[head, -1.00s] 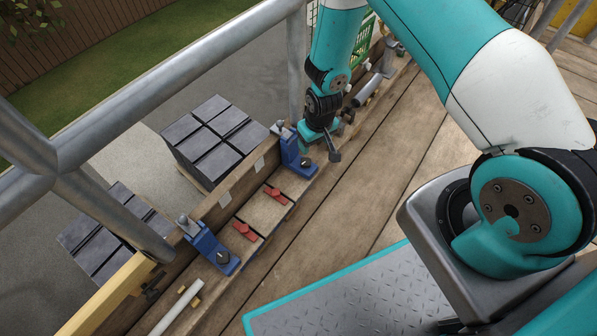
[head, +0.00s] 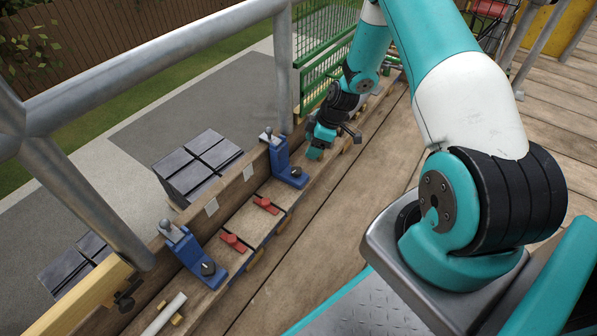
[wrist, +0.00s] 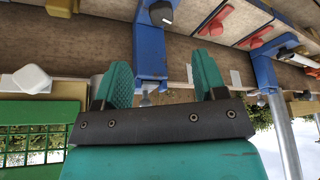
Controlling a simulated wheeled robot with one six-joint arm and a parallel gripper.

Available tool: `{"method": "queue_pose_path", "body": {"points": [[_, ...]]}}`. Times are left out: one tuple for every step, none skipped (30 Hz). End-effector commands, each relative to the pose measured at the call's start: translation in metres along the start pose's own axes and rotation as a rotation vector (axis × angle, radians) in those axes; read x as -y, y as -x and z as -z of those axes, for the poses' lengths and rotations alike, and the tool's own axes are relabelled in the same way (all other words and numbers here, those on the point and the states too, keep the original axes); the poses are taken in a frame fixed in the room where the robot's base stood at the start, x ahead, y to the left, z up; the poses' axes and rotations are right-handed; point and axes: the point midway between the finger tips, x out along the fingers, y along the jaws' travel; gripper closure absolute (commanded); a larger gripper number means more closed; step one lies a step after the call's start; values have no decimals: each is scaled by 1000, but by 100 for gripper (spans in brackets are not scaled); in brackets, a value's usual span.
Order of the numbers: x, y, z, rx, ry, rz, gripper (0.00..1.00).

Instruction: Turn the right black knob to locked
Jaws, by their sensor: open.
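The right black knob (head: 296,171) sits on the foot of the right blue bracket (head: 280,158), on the wooden ledge. In the wrist view the knob (wrist: 161,12) shows at the top, on the blue bracket (wrist: 150,55), beyond my fingertips. My gripper (head: 316,153) is just right of this bracket, apart from the knob. The left black knob (head: 208,268) is on the left blue bracket (head: 190,250). I cannot tell a locked mark at either knob.
Two red handles (head: 233,242) lie on the boards between the brackets. A white tube (head: 165,314) lies at lower left. Metal railing (head: 150,73) and stacked dark tiles (head: 195,168) are beyond the ledge. A green mesh crate (head: 313,75) stands behind. The plank deck (head: 325,225) is clear.

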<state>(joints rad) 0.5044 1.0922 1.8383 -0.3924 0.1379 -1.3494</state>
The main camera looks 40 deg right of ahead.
Motion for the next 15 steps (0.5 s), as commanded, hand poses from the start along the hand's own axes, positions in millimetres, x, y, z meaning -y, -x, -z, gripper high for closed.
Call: {"method": "queue_pose_path", "body": {"points": [[0, -20, -2, 0, 2, 2, 35], [0, -27, -2, 0, 3, 2, 35], [1, -36, -2, 0, 4, 1, 35], [1, -44, -2, 0, 3, 2, 35], [1, -50, -1, 0, 4, 1, 35], [1, -59, 0, 0, 4, 1, 35], [1, -66, 0, 0, 4, 2, 35], [1, -72, 0, 1, 4, 2, 35], [1, -80, 0, 0, 5, 2, 35], [1, -85, 0, 0, 5, 2, 35], [1, -90, 1, 0, 5, 2, 35], [1, -96, 1, 0, 4, 2, 35], [1, -99, 1, 0, 4, 2, 35], [1, -102, 1, 0, 5, 1, 35], [0, -106, 2, 0, 5, 0, 35]]}}
